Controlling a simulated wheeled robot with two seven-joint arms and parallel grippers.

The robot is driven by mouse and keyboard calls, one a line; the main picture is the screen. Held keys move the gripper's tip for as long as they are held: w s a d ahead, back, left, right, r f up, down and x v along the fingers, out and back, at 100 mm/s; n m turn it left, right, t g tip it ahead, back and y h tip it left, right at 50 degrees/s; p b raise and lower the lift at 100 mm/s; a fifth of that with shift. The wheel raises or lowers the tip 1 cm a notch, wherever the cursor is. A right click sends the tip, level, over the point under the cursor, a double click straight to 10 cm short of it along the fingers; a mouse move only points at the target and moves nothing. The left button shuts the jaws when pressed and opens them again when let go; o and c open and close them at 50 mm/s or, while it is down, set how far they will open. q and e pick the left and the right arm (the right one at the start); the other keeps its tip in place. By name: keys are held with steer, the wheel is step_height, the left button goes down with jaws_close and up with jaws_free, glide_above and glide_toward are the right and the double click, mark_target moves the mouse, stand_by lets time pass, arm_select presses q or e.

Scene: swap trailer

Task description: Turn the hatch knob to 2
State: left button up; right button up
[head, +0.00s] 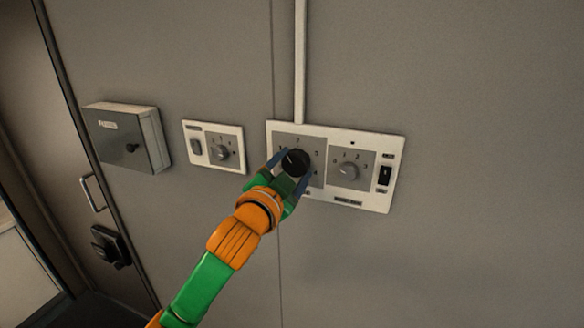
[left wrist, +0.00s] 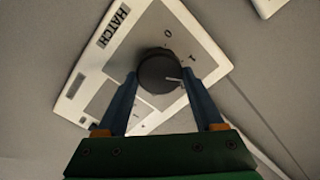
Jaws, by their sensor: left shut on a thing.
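The hatch knob is a round black knob (head: 295,162) on the left part of the wide cream panel (head: 337,133) on the wall. In the left wrist view the knob (left wrist: 159,71) has a light pointer line toward its right side, and the panel bears a HATCH label (left wrist: 115,25). Small marks sit around the knob; I cannot read for sure which one the pointer meets. My left gripper (head: 289,166) is shut on the knob, with a blue finger on either side; it also shows in the left wrist view (left wrist: 160,92). My right gripper is not in view.
The same panel holds a grey knob (head: 348,171) and a black switch (head: 385,175) to the right. A smaller panel (head: 228,131) and a grey box (head: 126,136) are to the left. A conduit (head: 300,60) runs up the wall. The wall at right is bare.

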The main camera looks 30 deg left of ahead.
arm_select(q)
steer(key=m, duration=0.6)
steer(key=shift+f, duration=0.15)
steer(key=shift+m, duration=0.3)
stand_by(0.4)
steer(key=o, duration=1.4)
steer(key=shift+w, duration=0.1)
